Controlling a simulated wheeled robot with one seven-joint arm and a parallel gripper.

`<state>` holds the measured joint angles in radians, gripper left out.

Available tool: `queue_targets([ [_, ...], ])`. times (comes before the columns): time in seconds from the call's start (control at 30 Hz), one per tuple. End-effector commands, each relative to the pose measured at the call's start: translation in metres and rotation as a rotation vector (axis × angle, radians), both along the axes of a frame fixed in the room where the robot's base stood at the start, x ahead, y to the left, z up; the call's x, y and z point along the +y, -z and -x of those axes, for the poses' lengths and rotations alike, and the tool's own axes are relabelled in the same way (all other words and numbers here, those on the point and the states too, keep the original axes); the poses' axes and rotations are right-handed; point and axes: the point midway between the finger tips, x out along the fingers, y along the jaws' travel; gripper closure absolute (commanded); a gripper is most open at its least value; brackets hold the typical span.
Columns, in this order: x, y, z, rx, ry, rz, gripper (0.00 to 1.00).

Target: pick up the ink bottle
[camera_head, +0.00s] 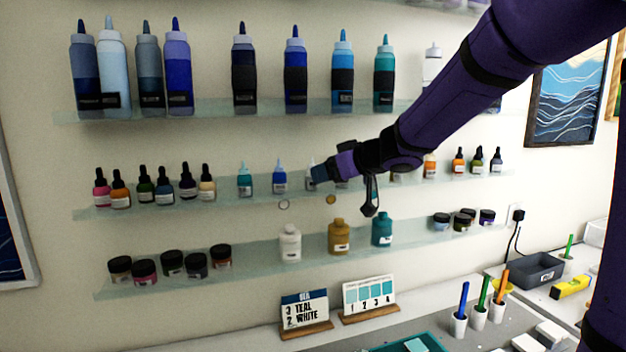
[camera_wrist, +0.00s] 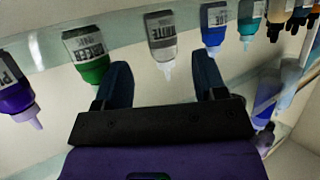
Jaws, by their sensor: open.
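Small ink bottles stand in a row on the middle glass shelf, and the task does not say which one is meant. A whitish bottle (camera_head: 310,175) there is partly hidden by my gripper (camera_head: 320,173). In the wrist view, which is upside down, my gripper (camera_wrist: 160,62) is open, with a grey-white bottle (camera_wrist: 160,38) in line with the gap between its fingers. I cannot tell how far the fingertips are from it. A green bottle (camera_wrist: 86,52) and a blue bottle (camera_wrist: 214,27) flank it. The blue one also shows in the head view (camera_head: 280,180).
A teal bottle (camera_head: 245,183) stands left of the blue one. Tall squeeze bottles line the upper shelf (camera_head: 210,108). Wider bottles and jars stand on the lower shelf (camera_head: 260,255). My arm hides part of the right side.

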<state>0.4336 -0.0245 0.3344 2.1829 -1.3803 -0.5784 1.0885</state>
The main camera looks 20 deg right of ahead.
Motion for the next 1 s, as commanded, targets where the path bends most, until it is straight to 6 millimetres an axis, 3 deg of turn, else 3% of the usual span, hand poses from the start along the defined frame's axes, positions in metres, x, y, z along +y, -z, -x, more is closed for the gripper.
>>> queue_targets([
  [0.5, 0.026, 0.016, -0.042, 0.000, 0.002, -0.002, 0.35],
  [0.8, 0.028, 0.018, -0.045, -0.001, 0.002, 0.000, 0.35],
  [0.87, 0.028, 0.018, -0.045, -0.001, 0.002, 0.000, 0.47],
  [1.0, 0.028, 0.018, -0.045, -0.001, 0.002, 0.000, 0.79],
])
